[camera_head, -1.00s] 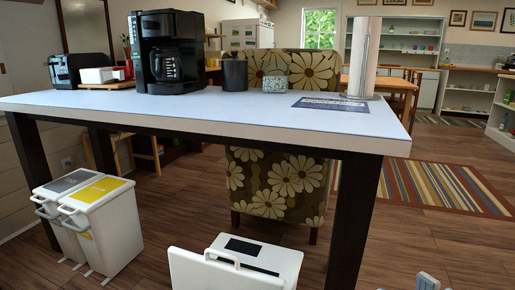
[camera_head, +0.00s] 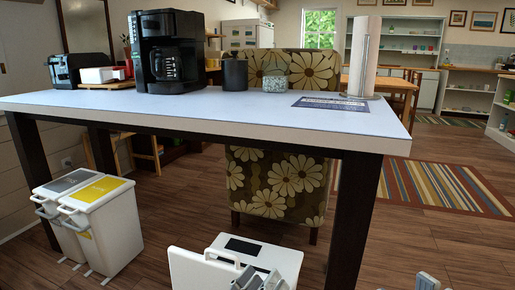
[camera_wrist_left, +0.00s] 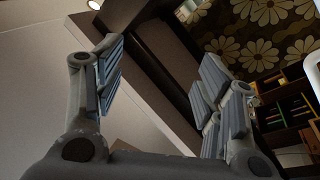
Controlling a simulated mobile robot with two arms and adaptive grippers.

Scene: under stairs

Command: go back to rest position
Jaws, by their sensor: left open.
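My left gripper (camera_head: 258,281) shows at the bottom edge of the head view, below and in front of the table. In the left wrist view its two grey ribbed fingers (camera_wrist_left: 160,85) stand wide apart with nothing between them. The underside of the table lies beyond them. A small grey piece of my right gripper (camera_head: 428,282) shows at the bottom right of the head view; the rest is cut off by the frame, so its jaws cannot be judged.
The white-topped table (camera_head: 200,118) spans the view ahead, with dark legs. Two bins (camera_head: 112,232) stand at left. A flowered chair (camera_head: 275,185) is behind.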

